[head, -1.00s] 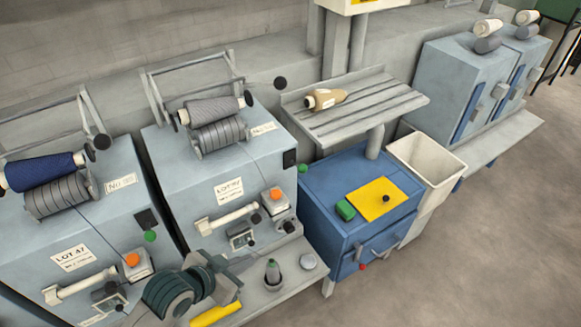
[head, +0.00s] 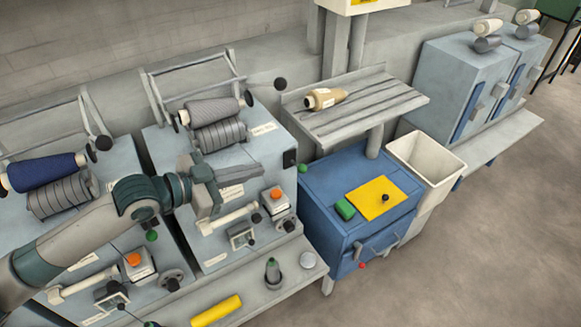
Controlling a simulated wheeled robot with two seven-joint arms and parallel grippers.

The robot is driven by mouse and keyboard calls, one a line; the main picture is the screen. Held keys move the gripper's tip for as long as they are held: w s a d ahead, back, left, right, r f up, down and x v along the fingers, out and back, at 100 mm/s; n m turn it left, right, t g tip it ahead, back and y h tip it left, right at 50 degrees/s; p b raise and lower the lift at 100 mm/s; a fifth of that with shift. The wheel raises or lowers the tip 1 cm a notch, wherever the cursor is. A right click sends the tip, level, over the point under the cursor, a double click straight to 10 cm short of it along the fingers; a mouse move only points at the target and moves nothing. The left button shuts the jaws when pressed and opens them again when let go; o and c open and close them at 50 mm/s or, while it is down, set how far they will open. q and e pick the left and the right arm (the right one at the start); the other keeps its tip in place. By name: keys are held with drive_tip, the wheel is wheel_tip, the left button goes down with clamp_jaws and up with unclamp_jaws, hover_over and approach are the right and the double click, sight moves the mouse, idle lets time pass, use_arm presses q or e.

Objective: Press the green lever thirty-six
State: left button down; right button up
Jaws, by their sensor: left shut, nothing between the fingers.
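Two green ball-ended levers show in the head view. One green lever (head: 152,236) is on the right side of the left spinning frame (head: 115,240), just below my left arm. The other green lever (head: 303,168) is at the right edge of the middle spinning frame (head: 165,150), beside a small black box. The number plates are too small to read, so I cannot tell which lever is thirty-six. My left gripper (head: 258,172) is shut and empty, over the front of the middle frame, left of its green lever and apart from it. My right gripper is out of view.
Orange buttons (head: 276,195) and white handles sit on the frame fronts. The ledge below holds a yellow cylinder (head: 216,311) and a dark bottle (head: 273,272). A blue cabinet (head: 335,185) and white bin (head: 425,158) stand to the right, with open floor beyond.

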use_arm(q)
drive_tip(key=shift+d, duration=0.1)
idle(0.3)
drive_tip(key=p, duration=0.4)
approach(303, 166)
drive_tip(key=w+d+r, duration=0.2)
drive_tip(key=d+r, duration=0.1)
drive_tip(key=f, duration=0.1)
drive_tip(key=w+f+p, duration=0.1)
drive_tip(key=f, duration=0.1)
drive_tip(key=d+f, duration=0.1)
drive_tip(key=shift+w+d+f, duration=0.1)
drive_tip(key=shift+w+f, duration=0.05)
drive_tip(key=shift+w, duration=0.15)
drive_tip(key=shift+f, duration=0.2)
drive_tip(key=shift+s+d+m, duration=0.1)
drive_tip(key=shift+s+m, duration=0.05)
drive_tip(key=shift+m, duration=0.15)
